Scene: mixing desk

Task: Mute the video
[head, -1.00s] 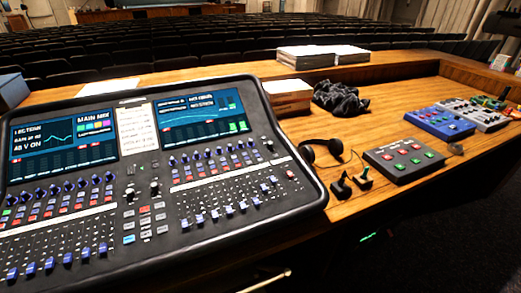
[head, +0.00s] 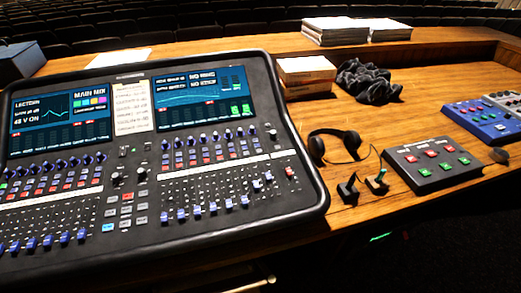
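A large black mixing console (head: 150,165) with two screens, knobs, faders and small buttons fills the left of the desk in the head view. Its left screen (head: 60,118) reads "MAIN MIX" and "48 V ON". Its right screen (head: 203,97) shows a blue curve and green blocks. A grey button box (head: 432,164) with red and green buttons sits on the desk to the right of the console. A blue box (head: 482,122) with controls stands farther right. I cannot read which control is for the video. Neither of my grippers is in view.
Headphones (head: 336,146) and two small black items with cables (head: 362,187) lie between console and button box. A black crumpled cloth (head: 368,82), small boxes (head: 306,74) and paper stacks (head: 335,31) lie behind. A computer mouse (head: 499,155) lies right of the button box.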

